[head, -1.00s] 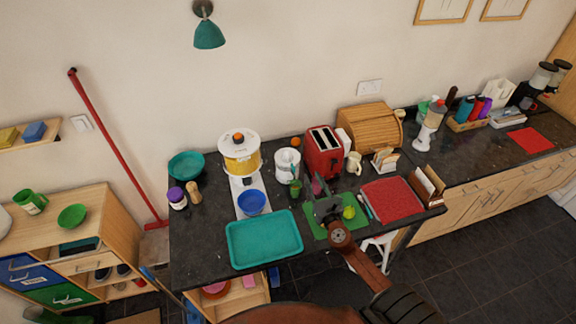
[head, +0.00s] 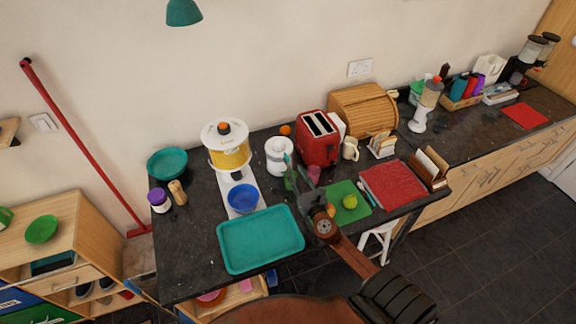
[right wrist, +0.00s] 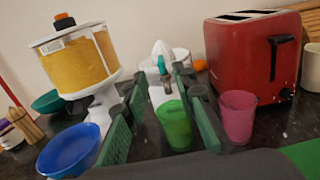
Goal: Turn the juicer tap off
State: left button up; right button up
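The white juicer (head: 279,152) stands on the dark counter, left of the red toaster. In the right wrist view the juicer (right wrist: 158,96) shows its pale cone and a small tap with a teal lever (right wrist: 162,66) on its front. A green cup (right wrist: 174,127) stands below the tap. My right gripper (head: 299,177) reaches toward the juicer from the front. In the wrist view its green-padded fingers (right wrist: 160,88) are apart, with the tap and cup seen between them. Contact with the tap is not visible. My left gripper is not in view.
A yellow-filled dispenser (head: 229,158) and blue bowl (head: 243,199) stand left. The red toaster (head: 319,140) and pink cup (right wrist: 238,115) are close on the right. A teal tray (head: 260,240) and green board (head: 346,203) lie in front.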

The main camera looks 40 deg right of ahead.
aim_at(286, 157)
jog(key=shift+f+x, duration=0.1)
jog(key=shift+x, duration=1.85)
jog(key=shift+f+x, duration=0.15)
jog(key=shift+x, duration=1.8)
jog(key=shift+s, duration=0.1)
grip_shut()
